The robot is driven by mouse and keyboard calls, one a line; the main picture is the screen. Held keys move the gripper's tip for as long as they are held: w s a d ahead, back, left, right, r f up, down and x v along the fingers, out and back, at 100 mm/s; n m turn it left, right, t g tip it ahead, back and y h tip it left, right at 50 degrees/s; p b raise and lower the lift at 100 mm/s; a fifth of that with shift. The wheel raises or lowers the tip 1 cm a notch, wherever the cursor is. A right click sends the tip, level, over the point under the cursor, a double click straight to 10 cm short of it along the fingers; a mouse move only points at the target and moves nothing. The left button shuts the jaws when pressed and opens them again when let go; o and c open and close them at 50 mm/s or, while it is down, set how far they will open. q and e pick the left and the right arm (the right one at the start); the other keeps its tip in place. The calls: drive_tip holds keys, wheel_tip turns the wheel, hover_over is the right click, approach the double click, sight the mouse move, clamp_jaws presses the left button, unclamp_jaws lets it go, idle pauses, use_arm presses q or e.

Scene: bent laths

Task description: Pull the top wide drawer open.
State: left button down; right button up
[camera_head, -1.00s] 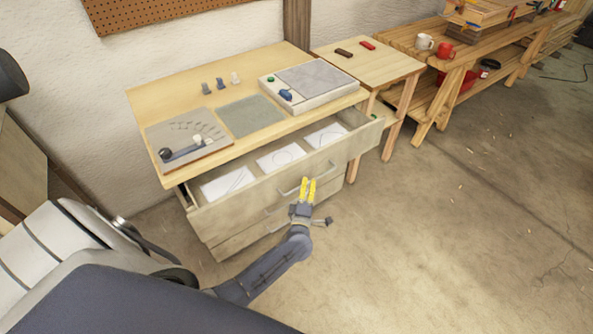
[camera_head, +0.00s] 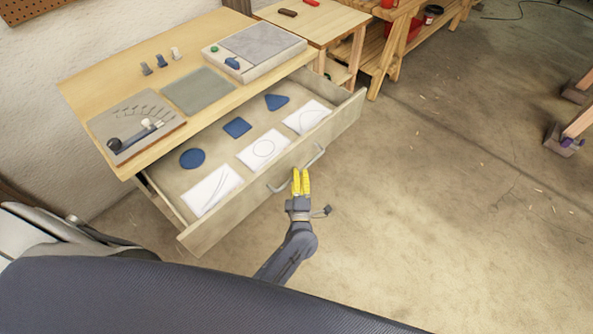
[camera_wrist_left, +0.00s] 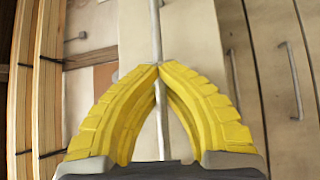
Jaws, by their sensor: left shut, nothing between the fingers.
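The top wide drawer (camera_head: 225,222) stands well out from the workbench, its inside exposed. Its grey bar handle (camera_head: 315,158) runs along the front. My left gripper (camera_head: 301,172) has its yellow fingers at the middle of this handle. In the left wrist view the fingertips (camera_wrist_left: 158,68) come together at the handle bar (camera_wrist_left: 156,25), with nothing gripped between them. Inside the drawer lie a blue disc (camera_head: 192,159), a blue square (camera_head: 237,127), a blue triangle (camera_head: 276,102) and three white cards (camera_head: 263,149) with drawn lines. My right gripper is out of view.
The benchtop (camera_head: 90,87) carries a grey dial board (camera_head: 135,128), a grey-green mat (camera_head: 198,92), a white-framed tray (camera_head: 255,48) and small pegs (camera_head: 161,60). A side table (camera_head: 320,20) stands behind right. The concrete floor (camera_head: 430,200) in front is clear.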

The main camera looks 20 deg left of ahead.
use_arm(q)
drive_tip(key=shift+a, duration=0.1)
drive_tip(key=c, duration=1.5)
unclamp_jaws()
drive_tip(key=v, duration=1.2)
drive_tip(key=shift+s, duration=0.1)
